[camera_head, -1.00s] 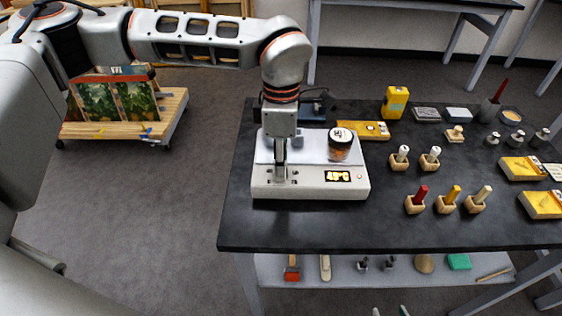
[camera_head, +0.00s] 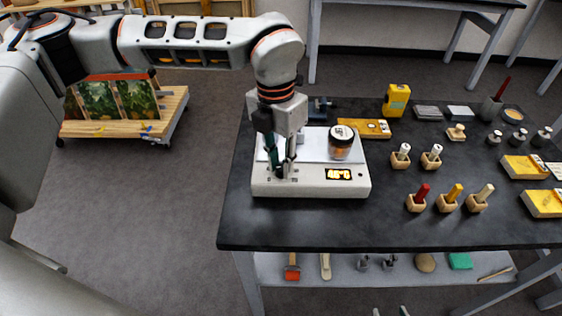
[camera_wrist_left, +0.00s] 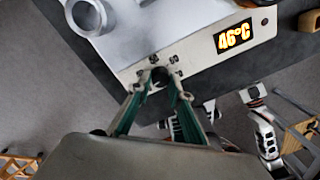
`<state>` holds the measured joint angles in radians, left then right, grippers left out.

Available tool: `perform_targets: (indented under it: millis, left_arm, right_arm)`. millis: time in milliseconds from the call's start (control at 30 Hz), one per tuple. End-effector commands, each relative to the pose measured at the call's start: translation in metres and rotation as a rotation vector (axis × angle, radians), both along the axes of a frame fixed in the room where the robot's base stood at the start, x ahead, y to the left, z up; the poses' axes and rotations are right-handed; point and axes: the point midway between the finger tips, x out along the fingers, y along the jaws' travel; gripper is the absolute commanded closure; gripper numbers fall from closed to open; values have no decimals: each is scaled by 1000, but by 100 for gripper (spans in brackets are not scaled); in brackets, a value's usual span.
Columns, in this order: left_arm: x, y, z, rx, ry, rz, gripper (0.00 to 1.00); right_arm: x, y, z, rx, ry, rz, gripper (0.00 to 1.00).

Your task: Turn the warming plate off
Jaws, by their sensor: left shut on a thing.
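The warming plate (camera_head: 311,189) is a white box with a pale top at the left of the black table. Its lit display (camera_wrist_left: 234,36) reads 46°C in the left wrist view. My left gripper (camera_head: 282,174) reaches down to the control panel, left of the display. In the left wrist view its green-sided fingers are shut on a dark round knob (camera_wrist_left: 160,76), with small marks around it. The knob is mostly hidden in the head view. A jar (camera_head: 341,146) with a pale lid stands on the plate. Two tips of my right gripper (camera_head: 390,311) show apart at the bottom edge.
On the black table (camera_head: 330,226), wooden holders with coloured handles (camera_head: 449,199) stand right of the plate. The table's front strip is clear. A lower shelf (camera_head: 345,273) holds several small items.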

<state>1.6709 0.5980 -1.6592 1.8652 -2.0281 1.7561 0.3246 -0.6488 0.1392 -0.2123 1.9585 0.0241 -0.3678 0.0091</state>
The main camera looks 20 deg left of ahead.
Motion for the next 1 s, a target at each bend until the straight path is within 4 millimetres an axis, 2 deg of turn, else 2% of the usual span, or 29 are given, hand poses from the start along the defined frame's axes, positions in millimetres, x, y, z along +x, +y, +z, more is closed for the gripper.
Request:
perform_targets:
  millis: [200, 500, 1000]
  left_arm:
    - [-1, 0, -1, 0, 0, 190, 100]
    - [-1, -1, 0, 0, 0, 388, 100]
    - [-1, -1, 0, 1, -1, 494, 100]
  right_arm:
    - [-1, 0, -4, 0, 3, 0, 60]
    - [-1, 0, -5, 1, 2, 0, 60]
    - [0, 0, -4, 0, -1, 0, 60]
